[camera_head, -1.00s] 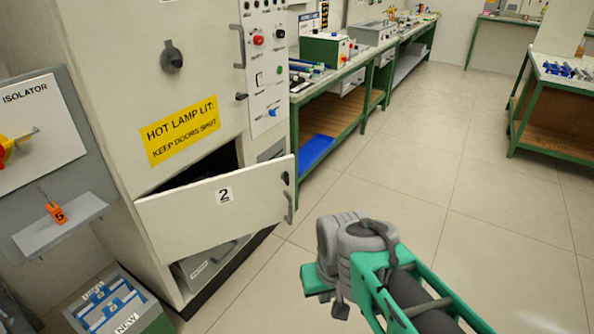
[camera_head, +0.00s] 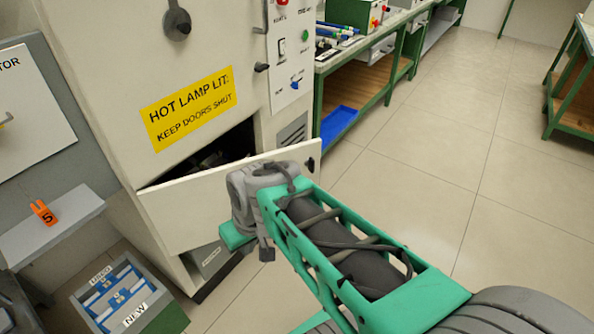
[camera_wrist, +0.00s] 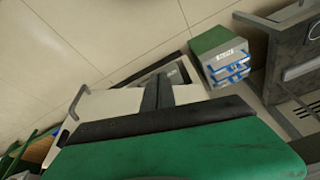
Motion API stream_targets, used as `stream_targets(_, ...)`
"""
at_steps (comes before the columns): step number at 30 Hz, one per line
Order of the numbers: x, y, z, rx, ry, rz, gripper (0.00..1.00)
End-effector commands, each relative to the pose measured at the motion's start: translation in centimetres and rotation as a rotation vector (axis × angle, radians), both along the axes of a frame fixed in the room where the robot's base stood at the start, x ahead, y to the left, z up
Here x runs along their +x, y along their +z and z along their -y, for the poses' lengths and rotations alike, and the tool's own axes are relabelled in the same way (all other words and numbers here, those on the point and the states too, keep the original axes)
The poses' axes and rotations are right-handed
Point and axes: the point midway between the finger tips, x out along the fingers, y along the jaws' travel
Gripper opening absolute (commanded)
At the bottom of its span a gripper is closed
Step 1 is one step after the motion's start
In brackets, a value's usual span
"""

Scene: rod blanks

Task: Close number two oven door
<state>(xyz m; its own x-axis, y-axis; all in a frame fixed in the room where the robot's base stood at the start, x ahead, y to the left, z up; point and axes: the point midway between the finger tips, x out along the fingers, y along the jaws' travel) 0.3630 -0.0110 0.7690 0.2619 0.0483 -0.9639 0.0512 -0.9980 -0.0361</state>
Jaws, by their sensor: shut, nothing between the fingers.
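The number two oven door (camera_head: 185,212) is a cream panel standing ajar, swung out from the lower oven opening (camera_head: 205,158), which shows dark above its top edge. My arm hides its number label and much of its right part. A dark latch piece (camera_head: 311,163) shows at its right end. My gripper (camera_head: 266,252) is in front of the door's outer face, low and right of its middle. In the wrist view, my gripper's dark fingers (camera_wrist: 158,92) are together and empty, over the cream door (camera_wrist: 105,103). A grey handle (camera_wrist: 76,102) shows at its left. I cannot tell whether they touch.
The oven cabinet (camera_head: 100,60) bears a yellow hot-lamp sign (camera_head: 188,108). A crate (camera_head: 122,296) labelled NEW stands on the floor at lower left, below a grey shelf (camera_head: 50,228) with an orange tag. A green-framed bench (camera_head: 372,100) stands right.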

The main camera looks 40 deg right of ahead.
Motion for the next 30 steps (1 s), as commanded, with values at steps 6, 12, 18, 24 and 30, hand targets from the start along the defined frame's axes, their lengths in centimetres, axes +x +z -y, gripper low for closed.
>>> stream_targets(6,6.8,-9.8,6.4,0.143,0.090,0.301,0.00)
stream_targets(12,9.2,-12.0,17.4,0.140,0.017,0.797,0.00)
stream_targets(18,4.5,-9.8,28.2,-0.037,-0.158,1.200,0.00)
stream_targets(24,2.1,-7.9,31.1,-0.112,-0.217,1.306,0.00)
stream_targets(30,3.5,-7.3,31.2,-0.104,-0.216,1.306,0.00)
